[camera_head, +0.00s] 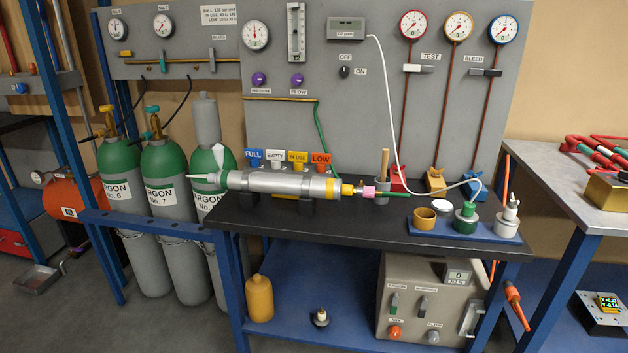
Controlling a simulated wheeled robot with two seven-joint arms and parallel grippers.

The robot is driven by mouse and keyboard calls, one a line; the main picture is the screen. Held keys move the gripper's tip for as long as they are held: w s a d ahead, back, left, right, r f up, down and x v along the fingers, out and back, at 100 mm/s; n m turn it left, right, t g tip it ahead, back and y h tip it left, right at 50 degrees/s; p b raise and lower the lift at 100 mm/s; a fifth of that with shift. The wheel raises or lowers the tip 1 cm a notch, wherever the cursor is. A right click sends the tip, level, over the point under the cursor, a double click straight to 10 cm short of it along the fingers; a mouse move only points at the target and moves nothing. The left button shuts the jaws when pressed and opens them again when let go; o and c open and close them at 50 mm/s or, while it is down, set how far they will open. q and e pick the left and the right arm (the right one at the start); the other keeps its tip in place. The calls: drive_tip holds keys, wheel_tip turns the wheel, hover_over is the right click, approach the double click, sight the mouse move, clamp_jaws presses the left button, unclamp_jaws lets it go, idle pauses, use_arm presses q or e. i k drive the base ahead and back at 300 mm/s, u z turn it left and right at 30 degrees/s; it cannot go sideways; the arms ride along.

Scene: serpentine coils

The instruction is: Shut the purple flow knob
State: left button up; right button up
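The purple flow knob (298,80) is on the upright grey panel (360,120), above a small label reading FLOW. It sits just below a tall flow tube gauge (296,32). How far it is turned is too small to tell. A second, similar purple knob (259,79) is to its left, over its own label. Neither of my grippers is in the head view, and nothing covers the knobs.
A black bench (340,222) stands before the panel. A silver torch-like cylinder (280,184) lies on it in brackets, below the knobs. Coloured tags (297,157) stand behind it. Green argon bottles (165,165) are at left. A white hose (387,100) hangs right of the knobs.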

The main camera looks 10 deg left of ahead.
sight(297, 80)
drive_tip(key=u, duration=0.75)
drive_tip(key=i, duration=1.85)
drive_tip(key=z, duration=0.75)
drive_tip(key=k, duration=1)
drive_tip(key=z, duration=1.45)
drive_tip(key=i, duration=0.8)
drive_tip(key=u, duration=1.95)
